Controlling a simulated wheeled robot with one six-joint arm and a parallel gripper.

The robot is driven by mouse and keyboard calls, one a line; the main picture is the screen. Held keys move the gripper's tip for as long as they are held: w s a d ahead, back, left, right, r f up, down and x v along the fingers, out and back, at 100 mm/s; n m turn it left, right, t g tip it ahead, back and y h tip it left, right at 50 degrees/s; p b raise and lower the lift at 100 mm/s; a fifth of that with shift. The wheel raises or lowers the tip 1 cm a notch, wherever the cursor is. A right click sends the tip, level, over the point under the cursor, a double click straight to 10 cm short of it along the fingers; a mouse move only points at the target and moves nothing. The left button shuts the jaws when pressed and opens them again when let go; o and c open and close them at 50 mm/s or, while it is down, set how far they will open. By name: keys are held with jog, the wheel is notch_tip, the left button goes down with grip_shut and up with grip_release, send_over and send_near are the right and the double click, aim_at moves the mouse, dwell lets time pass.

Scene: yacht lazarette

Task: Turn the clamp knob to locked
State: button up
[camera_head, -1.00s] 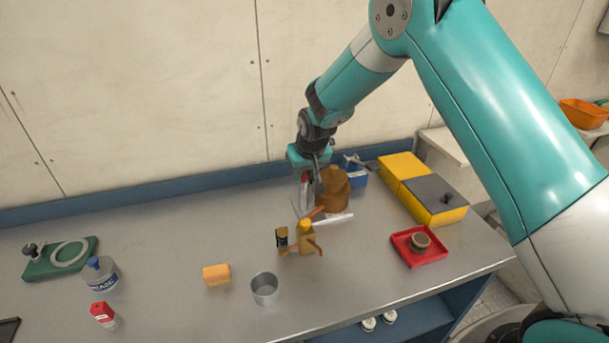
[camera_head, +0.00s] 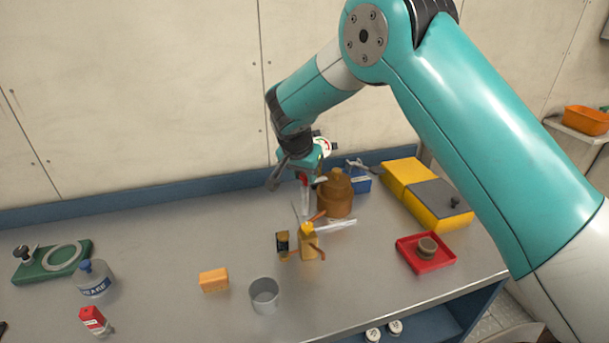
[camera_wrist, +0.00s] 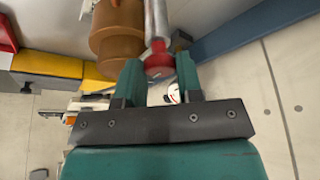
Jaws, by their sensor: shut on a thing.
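The red piece hangs under my gripper in the head view (camera_head: 304,179). A round white dial-like face (camera_head: 322,146) with red and green marks shows beside my gripper. A green plate (camera_head: 38,268) at far left carries a black knob (camera_head: 22,252) and a pale ring. I cannot tell which part is the clamp knob, or read a locked mark.
The brown jar (camera_head: 337,192) is close beside the gripped piece. A blue item (camera_head: 361,182), a yellow box (camera_head: 400,168) and a red tray (camera_head: 411,259) are to the right. A yellow bottle (camera_head: 309,244), metal cup (camera_head: 264,296) and orange block (camera_head: 213,281) stand in front. The back-left bench is clear.

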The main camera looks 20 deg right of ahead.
jog(key=shift+m, duration=0.5)
jog(key=shift+h, duration=0.3)
jog(key=o, duration=0.9)
jog(key=shift+r, duration=0.1)
jog(key=b+v, duration=0.2)
jog(key=v, duration=1.5)
jog(key=shift+w+r, duration=0.15)
jog(key=shift+r, duration=0.1)
jog(key=s+n+g+y, duration=0.1)
jog(key=s+n, duration=0.4)
jog(key=s, duration=0.6)
jog(key=s+f+n+g+y, duration=0.1)
jog(key=s+n+y, duration=0.3)
jog(key=s, duration=0.7)
jog(key=s+f+n+g+y, duration=0.1)
jog(key=s+n+y, duration=0.1)
jog(key=s+n, duration=0.5)
jog(key=shift+s+d+f+y, duration=0.1)
jog(key=shift+s+d+y, duration=0.05)
jog(key=shift+s, duration=1.15)
jog(key=shift+s+d+f+y, duration=0.1)
jog(key=shift+s+d+y, duration=0.05)
jog(key=shift+s, duration=1.1)
